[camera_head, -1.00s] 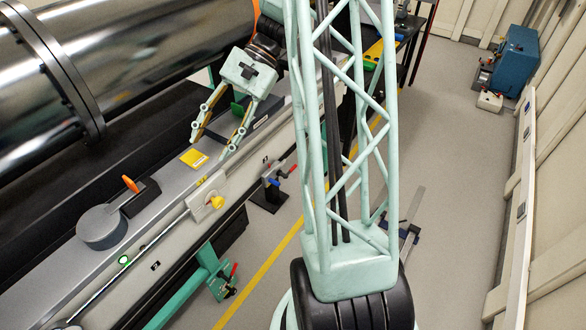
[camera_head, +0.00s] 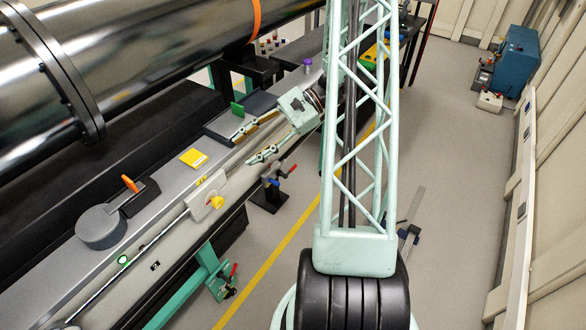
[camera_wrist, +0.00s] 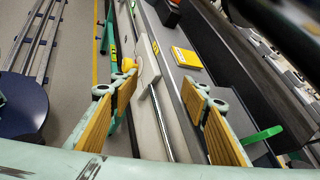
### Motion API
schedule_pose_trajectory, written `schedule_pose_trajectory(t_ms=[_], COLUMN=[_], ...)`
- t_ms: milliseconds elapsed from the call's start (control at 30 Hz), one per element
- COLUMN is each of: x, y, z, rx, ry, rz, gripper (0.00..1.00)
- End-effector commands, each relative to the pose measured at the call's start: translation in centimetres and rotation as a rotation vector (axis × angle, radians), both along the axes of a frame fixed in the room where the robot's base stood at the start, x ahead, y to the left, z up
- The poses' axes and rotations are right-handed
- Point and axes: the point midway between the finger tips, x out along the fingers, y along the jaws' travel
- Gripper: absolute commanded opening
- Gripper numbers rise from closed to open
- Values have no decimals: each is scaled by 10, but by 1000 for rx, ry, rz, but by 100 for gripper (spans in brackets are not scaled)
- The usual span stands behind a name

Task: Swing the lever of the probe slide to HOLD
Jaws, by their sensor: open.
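A cream plate (camera_head: 204,201) with a yellow knob (camera_head: 217,202) sits on the front face of the long grey bench. A thin rod (camera_head: 150,243) runs from it along that face to the lower left. I cannot tell for certain which part is the probe slide's lever. My gripper (camera_head: 243,151) is open and empty, above the bench's front edge, up and to the right of the plate. In the wrist view the plate (camera_wrist: 147,66) shows beyond and between the open fingers (camera_wrist: 160,80), with the knob (camera_wrist: 129,65) near the left fingertip. No contact shows.
A grey disc (camera_head: 101,228) with an orange-tipped handle (camera_head: 130,184) is on the bench at left. A yellow card (camera_head: 194,158) lies on the bench top. A large dark cylinder (camera_head: 150,60) runs behind. The floor at right is mostly clear.

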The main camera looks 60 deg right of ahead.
Motion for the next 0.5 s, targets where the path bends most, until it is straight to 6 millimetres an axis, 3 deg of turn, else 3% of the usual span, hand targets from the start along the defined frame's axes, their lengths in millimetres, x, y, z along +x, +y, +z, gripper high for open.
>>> schedule_pose_trajectory(t_ms=[500], x=[-15], y=[-58], z=[-58], rx=[168], ry=[-28], rz=[-233], gripper=[42])
